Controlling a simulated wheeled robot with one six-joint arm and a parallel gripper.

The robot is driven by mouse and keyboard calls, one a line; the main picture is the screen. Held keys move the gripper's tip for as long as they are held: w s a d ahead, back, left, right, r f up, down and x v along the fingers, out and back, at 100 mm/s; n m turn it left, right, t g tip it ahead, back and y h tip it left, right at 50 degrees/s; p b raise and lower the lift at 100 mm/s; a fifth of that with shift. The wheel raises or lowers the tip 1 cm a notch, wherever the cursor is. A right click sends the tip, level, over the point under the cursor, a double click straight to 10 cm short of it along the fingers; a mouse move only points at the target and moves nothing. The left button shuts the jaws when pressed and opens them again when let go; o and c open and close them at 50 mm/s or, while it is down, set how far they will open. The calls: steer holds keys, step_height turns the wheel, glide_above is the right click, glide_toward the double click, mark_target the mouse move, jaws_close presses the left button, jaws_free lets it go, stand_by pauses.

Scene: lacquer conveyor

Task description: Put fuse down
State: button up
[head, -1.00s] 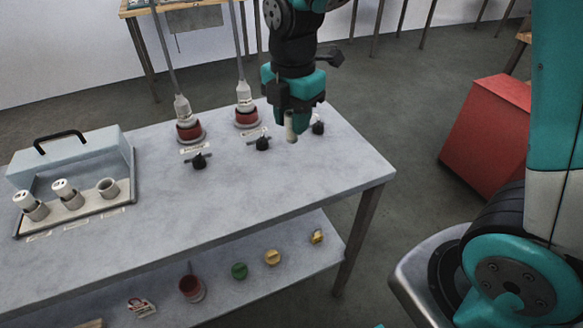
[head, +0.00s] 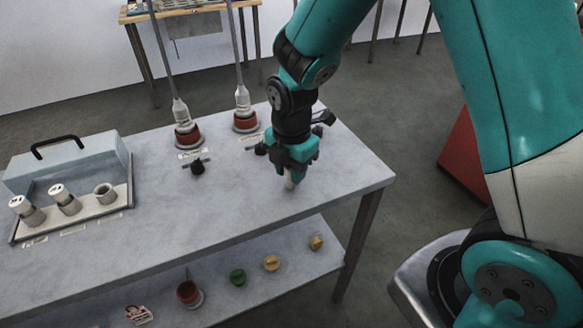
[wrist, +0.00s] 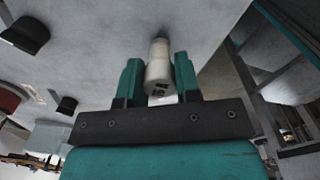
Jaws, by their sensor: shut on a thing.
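My gripper (head: 290,176) is shut on a small white cylindrical fuse (head: 289,184), low over the right part of the grey table (head: 250,203). In the wrist view the fuse (wrist: 158,68) is between the two teal fingers (wrist: 158,80), with dark marks on its near end. In the head view it points down, and its lower end is at or just above the tabletop; I cannot tell whether it touches.
A fuse box (head: 70,160) at the left holds two white fuses (head: 28,211) (head: 66,199) and an empty round socket (head: 105,193). Black knobs (head: 197,166) and red-based posts (head: 188,134) stand along the back. Free tabletop surrounds my gripper. Coloured knobs (head: 238,277) sit on the lower shelf.

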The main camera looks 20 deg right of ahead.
steer(key=shift+f, duration=0.15)
steer(key=o, duration=1)
step_height(320, 180, up, 11)
steer(key=s+a+r+m+y, duration=0.1)
steer(key=s+r+m, duration=0.1)
steer(key=s+m, duration=0.3)
steer(key=s+a+r+m+y, duration=0.1)
steer(key=s+a+r+m, duration=0.1)
steer(key=s+m, duration=0.4)
steer(key=s+a+r+m+y, duration=0.2)
steer(key=s+r+m, duration=0.1)
steer(key=s+m, duration=0.2)
steer(key=shift+s+r+p, duration=0.15)
steer(key=shift+s+p, duration=0.05)
steer(key=shift+s, duration=0.45)
steer(key=shift+s+r+p, duration=0.15)
steer(key=shift+s, duration=0.5)
